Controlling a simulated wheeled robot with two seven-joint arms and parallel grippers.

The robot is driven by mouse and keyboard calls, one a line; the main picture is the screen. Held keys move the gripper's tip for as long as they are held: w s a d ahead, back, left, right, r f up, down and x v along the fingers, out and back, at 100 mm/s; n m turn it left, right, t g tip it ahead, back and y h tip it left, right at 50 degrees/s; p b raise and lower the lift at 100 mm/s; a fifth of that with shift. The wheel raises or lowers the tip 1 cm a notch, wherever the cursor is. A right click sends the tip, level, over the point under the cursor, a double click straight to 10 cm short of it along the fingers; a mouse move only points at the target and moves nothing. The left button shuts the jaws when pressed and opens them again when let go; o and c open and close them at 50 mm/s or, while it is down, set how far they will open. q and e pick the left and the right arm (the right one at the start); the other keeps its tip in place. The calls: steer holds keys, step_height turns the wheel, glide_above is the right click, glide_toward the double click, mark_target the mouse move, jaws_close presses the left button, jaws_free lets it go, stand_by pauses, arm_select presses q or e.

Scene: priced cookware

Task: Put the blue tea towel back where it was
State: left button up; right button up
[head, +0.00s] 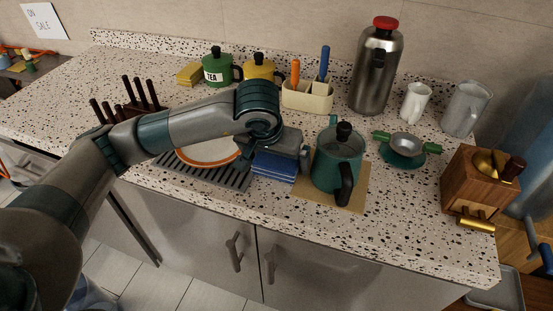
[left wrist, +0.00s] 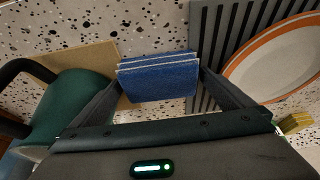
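The blue tea towel (head: 275,167) is a folded blue block with pale edge lines. It shows between the green kettle and the dark slatted rack, at or just above the counter; I cannot tell whether it touches. In the left wrist view the towel (left wrist: 158,80) lies between both fingers of my left gripper (left wrist: 160,78), which meet its two sides. In the head view my left gripper (head: 290,153) reaches down over the towel and hides part of it. My right gripper is out of view.
A green kettle (head: 336,160) on a tan mat (head: 348,198) stands close on the right. A slatted rack (head: 222,174) with an orange-rimmed plate (head: 208,152) is close on the left. Behind are a utensil holder (head: 307,97) and a steel flask (head: 377,70).

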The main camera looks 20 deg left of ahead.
arm_select(q)
steer(key=shift+r, duration=0.1)
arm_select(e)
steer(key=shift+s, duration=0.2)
arm_select(q)
steer(key=shift+r+p, duration=0.15)
steer(key=shift+p, duration=0.25)
steer(key=shift+s+r, duration=0.1)
steer(key=shift+r, duration=0.4)
steer(key=b+v, duration=0.1)
steer(key=v, duration=1)
steer(key=shift+b, duration=0.3)
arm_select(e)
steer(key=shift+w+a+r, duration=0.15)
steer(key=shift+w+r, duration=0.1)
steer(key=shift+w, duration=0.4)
